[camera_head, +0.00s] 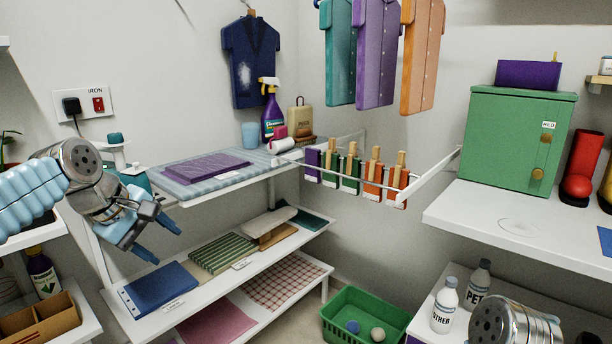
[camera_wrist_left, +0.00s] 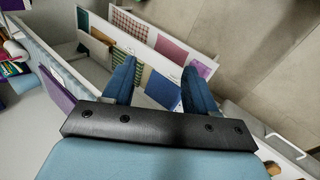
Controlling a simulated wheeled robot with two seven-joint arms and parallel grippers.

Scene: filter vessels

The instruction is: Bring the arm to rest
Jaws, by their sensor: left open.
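My left gripper (camera_head: 157,240) is open and empty at the left of the head view, its blue fingers pointing down and to the right. It hangs in the air in front of the white shelf unit, near the left end of the ironing surface (camera_head: 236,177). In the left wrist view both fingers of the left gripper (camera_wrist_left: 155,85) are spread apart, with shelves and floor showing beyond them. Part of my right arm shows at the bottom right of the head view; its gripper is out of view.
Folded cloths lie on the shelves (camera_head: 330,265) below. A purple cloth (camera_head: 207,166) lies on the ironing surface. A green basket (camera_head: 365,322) with balls stands on the floor. Shirts (camera_head: 376,50) hang above.

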